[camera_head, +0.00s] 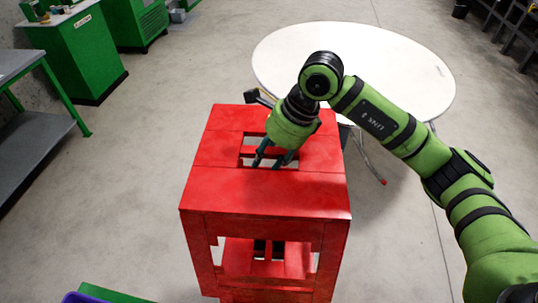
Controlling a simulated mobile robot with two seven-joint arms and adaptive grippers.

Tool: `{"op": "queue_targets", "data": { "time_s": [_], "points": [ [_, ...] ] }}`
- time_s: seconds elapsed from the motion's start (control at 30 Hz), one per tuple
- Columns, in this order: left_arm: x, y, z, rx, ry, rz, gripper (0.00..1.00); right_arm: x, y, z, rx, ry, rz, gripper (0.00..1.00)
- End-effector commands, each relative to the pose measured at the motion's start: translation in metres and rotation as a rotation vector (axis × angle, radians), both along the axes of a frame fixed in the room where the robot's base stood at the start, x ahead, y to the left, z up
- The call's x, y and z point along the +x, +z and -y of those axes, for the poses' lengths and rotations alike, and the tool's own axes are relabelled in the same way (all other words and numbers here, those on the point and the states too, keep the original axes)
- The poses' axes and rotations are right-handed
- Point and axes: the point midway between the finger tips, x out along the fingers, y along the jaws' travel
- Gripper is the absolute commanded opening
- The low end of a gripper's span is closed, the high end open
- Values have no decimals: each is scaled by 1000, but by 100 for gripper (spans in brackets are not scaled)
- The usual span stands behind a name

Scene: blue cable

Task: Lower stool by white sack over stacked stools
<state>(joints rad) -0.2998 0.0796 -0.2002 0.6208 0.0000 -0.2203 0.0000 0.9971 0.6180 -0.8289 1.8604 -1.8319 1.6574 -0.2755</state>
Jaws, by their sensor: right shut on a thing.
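A red stool (260,190) with a square top and a slot through it stands upright in the middle of the view. Through its open front, a lower red surface (238,257) with a slot shows; I cannot tell for sure whether it is another stool stacked underneath. My right gripper (271,163) points down into the top slot and is shut on the red stool at the slot's edge. Its fingertips are partly hidden by the slot. The stool's feet are below the picture. No white sack shows. My left gripper is not in view.
A round white table (400,75) stands behind and right of the stool. A grey workbench (35,150) and green cabinets (85,55) are at the left. A purple and green object (95,295) is cut off at the bottom left. Grey floor between is clear.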

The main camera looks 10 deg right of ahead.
Motion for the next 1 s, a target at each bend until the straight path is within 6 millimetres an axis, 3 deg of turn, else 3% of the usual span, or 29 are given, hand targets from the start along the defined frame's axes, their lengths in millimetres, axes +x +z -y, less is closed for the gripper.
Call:
{"op": "queue_targets", "data": {
  "time_s": [0.7,1.0],
  "points": [
    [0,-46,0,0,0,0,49,2,-43,-2,4,-1,6,0],
    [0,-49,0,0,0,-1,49,3,-46,-2,4,0,7,0]
  ]
}}
